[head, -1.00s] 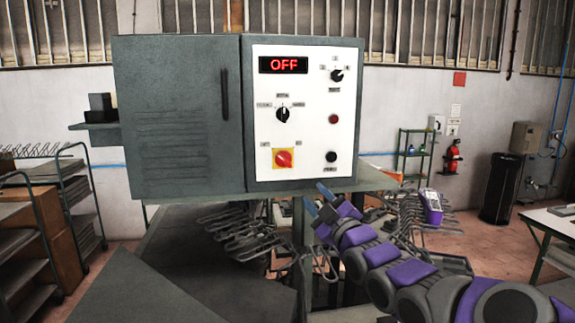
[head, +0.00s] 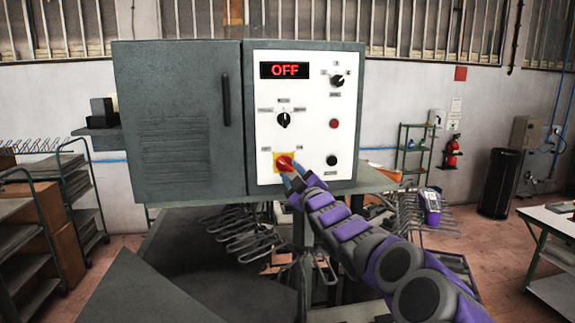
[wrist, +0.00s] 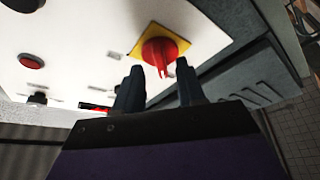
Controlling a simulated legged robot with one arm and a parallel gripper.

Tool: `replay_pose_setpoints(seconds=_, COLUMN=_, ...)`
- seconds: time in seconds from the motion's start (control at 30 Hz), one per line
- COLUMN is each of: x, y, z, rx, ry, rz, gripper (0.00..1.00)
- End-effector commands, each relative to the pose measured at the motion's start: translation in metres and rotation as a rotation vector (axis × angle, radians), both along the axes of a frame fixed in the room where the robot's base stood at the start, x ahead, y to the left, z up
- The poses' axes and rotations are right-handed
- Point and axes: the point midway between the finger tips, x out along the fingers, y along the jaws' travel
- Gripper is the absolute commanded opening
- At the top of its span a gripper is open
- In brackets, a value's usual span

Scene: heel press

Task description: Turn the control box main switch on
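The grey control box (head: 180,120) has a white front panel with a red display (head: 284,70) that reads OFF. The main switch is a red rotary knob (head: 284,162) on a yellow plate at the panel's lower left. It also shows in the wrist view (wrist: 162,52). My gripper (head: 291,177) is just below and in front of the knob. In the wrist view my gripper (wrist: 160,85) has its two fingers apart, with the knob's lower tip in line with the gap. Contact with the knob cannot be made out.
Other controls on the panel are an upper black knob (head: 337,80), a middle black selector (head: 284,120), a red button (head: 334,124) and a black button (head: 332,160). A grey table (head: 375,180) supports the box, with wire racks below.

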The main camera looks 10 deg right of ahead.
Motion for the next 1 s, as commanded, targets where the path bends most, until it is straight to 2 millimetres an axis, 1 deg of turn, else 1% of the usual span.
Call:
replay_pose_setpoints(seconds=0.03, x=0.007, y=0.004, z=0.002, rx=-0.003, ry=0.002, rz=0.002, gripper=0.39)
replay_pose_setpoints(seconds=0.1, x=0.014, y=0.004, z=0.003, rx=-0.003, ry=0.004, rz=0.0, gripper=0.39)
replay_pose_setpoints(seconds=0.3, x=0.026, y=0.008, z=0.008, rx=0.0, ry=0.001, rz=0.0, gripper=0.39)
replay_pose_setpoints(seconds=0.47, x=0.029, y=0.009, z=0.007, rx=0.001, ry=0.003, rz=0.002, gripper=0.39)
replay_pose_setpoints(seconds=0.7, x=0.029, y=0.009, z=0.007, rx=0.0, ry=0.002, rz=0.001, gripper=0.39)
replay_pose_setpoints(seconds=0.77, x=0.029, y=0.009, z=0.008, rx=0.0, ry=0.002, rz=0.001, gripper=0.35)
replay_pose_setpoints(seconds=1.0, x=0.029, y=0.009, z=0.007, rx=0.0, ry=0.002, rz=0.001, gripper=0.12)
